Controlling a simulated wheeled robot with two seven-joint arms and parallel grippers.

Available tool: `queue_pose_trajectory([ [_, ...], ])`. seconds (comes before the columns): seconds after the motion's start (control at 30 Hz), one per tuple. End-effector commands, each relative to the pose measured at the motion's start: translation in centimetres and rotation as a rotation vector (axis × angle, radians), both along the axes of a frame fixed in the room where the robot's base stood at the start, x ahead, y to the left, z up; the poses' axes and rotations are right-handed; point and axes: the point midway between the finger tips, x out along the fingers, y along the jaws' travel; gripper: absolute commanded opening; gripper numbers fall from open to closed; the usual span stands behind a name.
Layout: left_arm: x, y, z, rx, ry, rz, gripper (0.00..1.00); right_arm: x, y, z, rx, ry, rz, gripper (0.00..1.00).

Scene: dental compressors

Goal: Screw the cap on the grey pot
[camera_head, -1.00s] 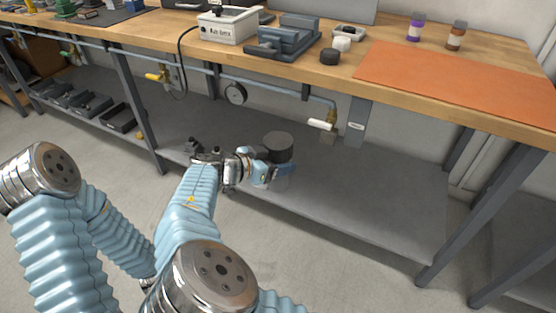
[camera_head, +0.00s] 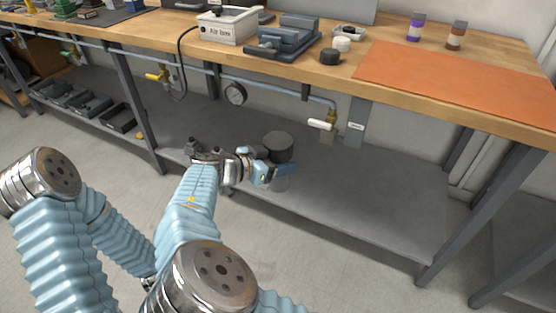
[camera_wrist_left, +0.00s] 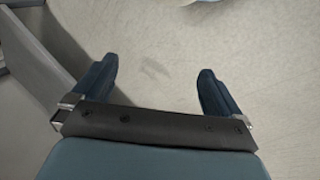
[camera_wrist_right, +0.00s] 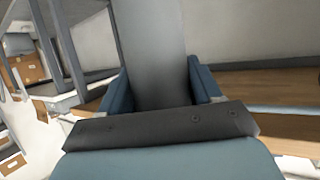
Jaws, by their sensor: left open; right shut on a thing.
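In the head view a dark grey cylinder, which I take to be the grey pot (camera_head: 278,143), stands at the end of my right arm, in front of the lower shelf. My right gripper (camera_head: 277,172) is shut on it. In the right wrist view the grey body (camera_wrist_right: 155,45) fills the space between the fingers (camera_wrist_right: 160,90); its ends are out of view. A black round cap-like piece (camera_head: 330,57) lies near the bench's front edge, with a white one (camera_head: 341,44) behind it. My left gripper (camera_wrist_left: 155,85) is open and empty above the floor; I cannot make it out in the head view.
The wooden bench (camera_head: 440,115) carries an orange mat (camera_head: 450,80), two small bottles (camera_head: 416,27), a grey vise-like fixture (camera_head: 285,40) and a white box (camera_head: 228,25). A gauge (camera_head: 236,94) and valve pipe run under its edge. The lower shelf (camera_head: 350,200) is largely clear.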

Motion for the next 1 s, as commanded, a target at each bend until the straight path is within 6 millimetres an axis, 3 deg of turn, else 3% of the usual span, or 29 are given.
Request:
queue_pose_trajectory([
  [0.03, 0.1, -2.0, -0.4, -0.003, 0.003, -0.013, 1.00, 0.0, 0.0, 0.1, -0.001, -0.001, 0.001, 0.00],
  [0.1, 0.3, -4.2, -0.8, -0.001, 0.004, -0.013, 1.00, 0.0, 0.0, 0.1, 0.000, -0.002, 0.001, 0.00],
  [0.3, 0.2, -7.4, -1.7, 0.016, 0.004, -0.005, 1.00, 0.0, 0.0, 0.1, 0.000, -0.002, 0.001, 0.00],
  [0.87, 0.2, -7.6, -1.7, 0.018, 0.005, -0.003, 1.00, 0.0, 0.0, 0.2, -0.001, -0.002, 0.001, 0.00],
  [1.0, 0.2, -7.6, -1.7, 0.018, 0.005, -0.003, 1.00, 0.1, -0.3, 1.5, 0.003, -0.004, -0.003, 0.00],
])
